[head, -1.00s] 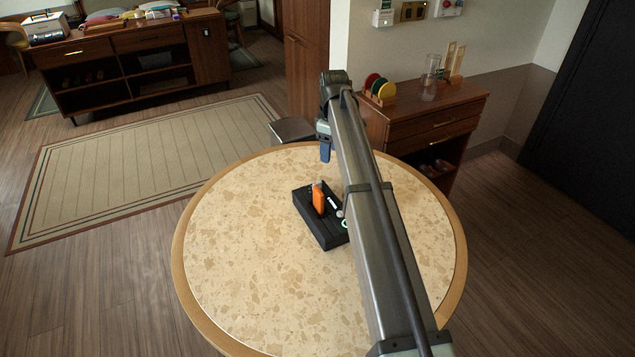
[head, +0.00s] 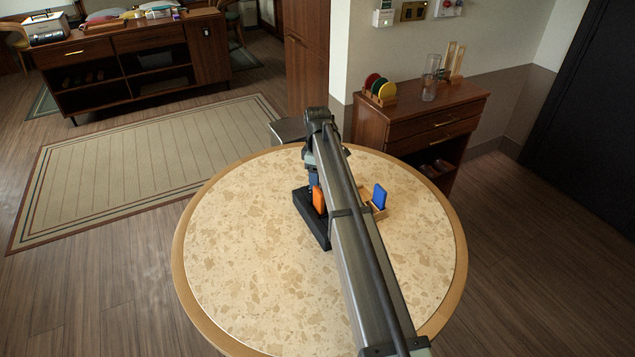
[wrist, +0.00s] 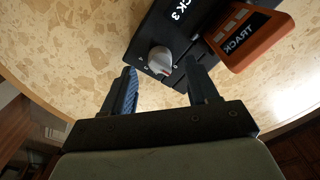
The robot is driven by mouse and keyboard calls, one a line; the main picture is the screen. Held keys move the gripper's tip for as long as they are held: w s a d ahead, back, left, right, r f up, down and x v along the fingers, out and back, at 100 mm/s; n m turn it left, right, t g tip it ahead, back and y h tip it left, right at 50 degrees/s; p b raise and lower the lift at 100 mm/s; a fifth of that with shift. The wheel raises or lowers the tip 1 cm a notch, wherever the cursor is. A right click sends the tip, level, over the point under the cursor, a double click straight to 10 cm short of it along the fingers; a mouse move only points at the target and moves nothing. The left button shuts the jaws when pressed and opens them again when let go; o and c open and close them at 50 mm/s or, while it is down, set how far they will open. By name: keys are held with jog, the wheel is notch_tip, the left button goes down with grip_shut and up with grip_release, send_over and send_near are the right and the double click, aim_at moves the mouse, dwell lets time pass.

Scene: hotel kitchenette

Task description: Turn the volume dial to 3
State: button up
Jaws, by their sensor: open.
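A black device (head: 312,225) lies on the round table. An orange cartridge (head: 319,200) stands up from it, and in the wrist view the cartridge (wrist: 250,38) carries the word TRACK. A pale round dial (wrist: 160,60) with a small red mark sits on the black device (wrist: 180,22) near its edge. My gripper (wrist: 160,72) is open, with one finger on each side of the dial's near side, and I see no clear contact. In the head view my arm hides the dial and part of the device.
A blue cartridge (head: 379,196) stands in a small wooden holder (head: 376,212) right of my arm. The speckled table top (head: 245,260) is clear at the left and front. A wooden cabinet (head: 430,125) with coloured discs stands behind at the right.

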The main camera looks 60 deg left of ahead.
jog(key=shift+f, duration=1.3)
jog(key=shift+c, duration=0.3)
jog(key=c, duration=1)
